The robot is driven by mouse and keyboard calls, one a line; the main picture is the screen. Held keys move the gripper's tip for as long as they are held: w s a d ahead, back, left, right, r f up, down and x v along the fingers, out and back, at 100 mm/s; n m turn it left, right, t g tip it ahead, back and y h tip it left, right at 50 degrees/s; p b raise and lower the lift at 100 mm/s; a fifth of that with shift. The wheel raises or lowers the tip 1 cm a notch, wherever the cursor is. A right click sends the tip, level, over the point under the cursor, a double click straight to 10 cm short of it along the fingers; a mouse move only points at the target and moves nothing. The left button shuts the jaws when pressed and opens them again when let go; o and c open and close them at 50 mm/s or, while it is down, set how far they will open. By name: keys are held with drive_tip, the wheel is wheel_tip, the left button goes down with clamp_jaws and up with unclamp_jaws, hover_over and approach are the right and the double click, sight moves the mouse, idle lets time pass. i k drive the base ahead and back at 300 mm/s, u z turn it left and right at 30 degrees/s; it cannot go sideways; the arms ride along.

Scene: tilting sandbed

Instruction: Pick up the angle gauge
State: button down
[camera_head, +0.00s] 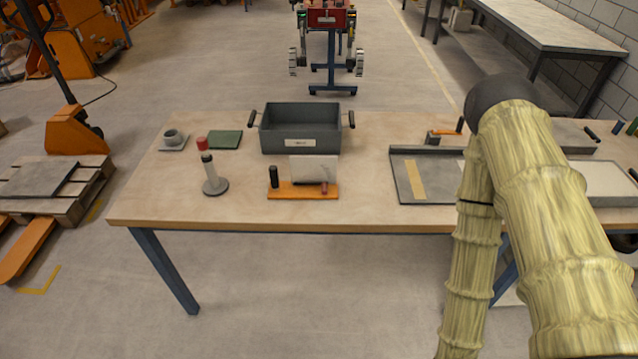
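I cannot tell for sure which item is the angle gauge. A small dark block with an orange bar (447,131) lies at the back of the table, left of my arm, and may be it. An orange base (302,193) near the front edge carries a black cylinder (273,176), a white plate (313,168) and a small reddish piece (324,187). My arm, in a yellowish sleeve, covers the right part of the table. Its lower section runs out of the bottom of the picture, and my gripper does not show.
A grey bin (301,130) with two dark handles stands at the back middle. A shallow grey tray (405,178) lies partly behind my arm.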

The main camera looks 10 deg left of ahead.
sight(303, 169)
drive_tip(key=z, duration=1.95)
drive_tip(key=i, duration=1.7)
drive_tip(key=u, duration=3.85)
